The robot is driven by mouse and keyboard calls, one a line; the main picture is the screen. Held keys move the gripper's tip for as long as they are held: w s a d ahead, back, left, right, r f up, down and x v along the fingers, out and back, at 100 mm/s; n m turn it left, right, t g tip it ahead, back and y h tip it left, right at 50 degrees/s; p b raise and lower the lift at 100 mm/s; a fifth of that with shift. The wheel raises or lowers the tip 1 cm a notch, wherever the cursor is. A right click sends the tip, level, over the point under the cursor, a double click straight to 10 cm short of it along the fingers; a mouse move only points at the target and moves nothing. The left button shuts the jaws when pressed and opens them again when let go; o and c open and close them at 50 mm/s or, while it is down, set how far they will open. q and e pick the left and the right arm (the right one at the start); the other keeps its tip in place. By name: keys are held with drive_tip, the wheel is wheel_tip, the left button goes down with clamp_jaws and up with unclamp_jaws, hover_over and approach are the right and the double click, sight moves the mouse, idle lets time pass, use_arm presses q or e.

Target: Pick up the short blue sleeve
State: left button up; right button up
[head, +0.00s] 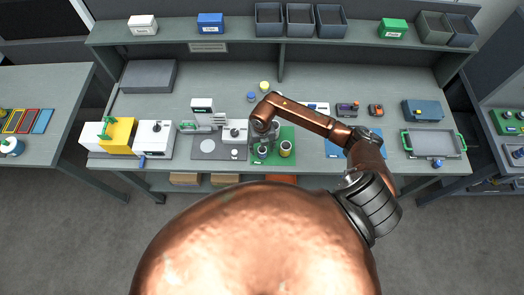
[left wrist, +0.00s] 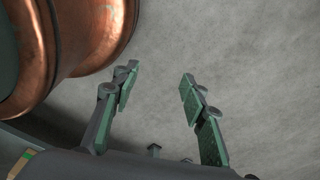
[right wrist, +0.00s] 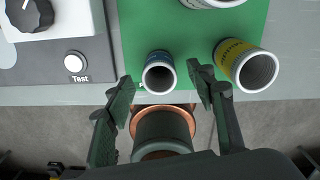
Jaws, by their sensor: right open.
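A short sleeve with a blue band (right wrist: 158,57) and a pale open end stands on the green mat (right wrist: 150,22) near its front edge in the right wrist view. My right gripper (right wrist: 161,80) is open, with its fingertips to either side of this sleeve, and I cannot tell whether they touch it. A yellow-banded sleeve (right wrist: 232,58) stands to the right of the right finger. In the head view my right gripper (head: 261,141) is above the green mat (head: 274,160) and partly hides what stands there. My left gripper (left wrist: 158,88) is open and empty over grey floor.
A tester with a Test button (right wrist: 75,63) is left of the mat. Another sleeve (right wrist: 213,3) stands farther back on it. A blue (head: 251,97) and a yellow round item (head: 264,85) lie behind. A green-handled tray (head: 432,144) is at the right.

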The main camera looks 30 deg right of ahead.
wheel_tip(320, 180, down, 3)
drive_tip(key=shift+w+a+r+p, duration=0.1)
drive_tip(key=shift+p, duration=0.35)
drive_tip(key=shift+f, duration=0.75)
drive_tip(key=c, duration=1.3)
use_arm(q)
drive_tip(key=shift+w+r, duration=0.8)
drive_tip(key=shift+w, duration=0.25)
use_arm(e)
drive_tip(key=shift+r, duration=0.1)
clamp_jaws()
